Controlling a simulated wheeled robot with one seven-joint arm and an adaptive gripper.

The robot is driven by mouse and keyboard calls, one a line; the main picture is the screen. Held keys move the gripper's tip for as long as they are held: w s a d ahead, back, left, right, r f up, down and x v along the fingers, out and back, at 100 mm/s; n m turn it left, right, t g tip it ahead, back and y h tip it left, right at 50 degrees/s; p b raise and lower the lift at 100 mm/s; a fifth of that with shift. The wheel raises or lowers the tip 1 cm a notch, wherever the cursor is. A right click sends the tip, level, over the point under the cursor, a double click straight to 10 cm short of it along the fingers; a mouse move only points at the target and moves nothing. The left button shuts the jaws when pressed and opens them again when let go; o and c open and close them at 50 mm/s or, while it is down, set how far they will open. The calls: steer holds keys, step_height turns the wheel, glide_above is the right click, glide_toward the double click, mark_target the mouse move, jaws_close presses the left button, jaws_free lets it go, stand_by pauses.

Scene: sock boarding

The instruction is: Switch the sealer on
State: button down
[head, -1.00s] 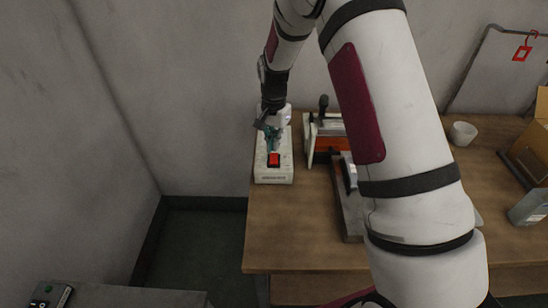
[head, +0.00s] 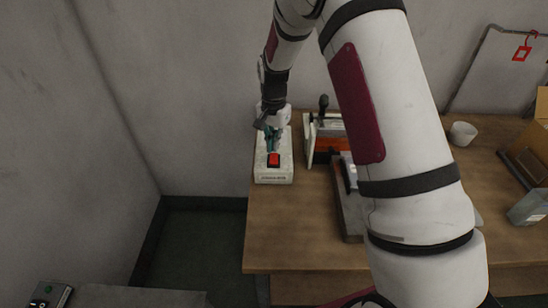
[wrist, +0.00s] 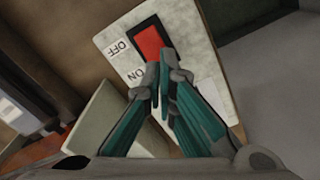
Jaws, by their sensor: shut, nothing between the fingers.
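The pale box (head: 274,177) with a red rocker switch (head: 273,160) stands at the table's left end. In the wrist view the red switch (wrist: 149,42) sits in a dark frame on the box's face (wrist: 198,50), with the printed words OFF and ON beside it. My gripper (head: 272,148) points down over the box, behind the red switch in the head view. In the wrist view my gripper (wrist: 163,74) is shut and empty, its tips beside the ON end of the switch. I cannot tell whether they touch it. The switch's tilt is unclear.
A device with a black handle and orange panel (head: 327,146) stands close right of the box. A white cup (head: 463,133) and a cardboard box (head: 535,140) are farther right. The table's front left (head: 290,235) is clear. Walls stand behind and left.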

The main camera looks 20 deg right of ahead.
mark_target(274, 155)
steer(key=shift+f+b, duration=0.4)
steer(key=shift+f, duration=0.9)
stand_by(0.7)
steer(key=shift+r, duration=0.15)
steer(key=shift+r+p, duration=0.65)
steer(key=shift+r, duration=2.75)
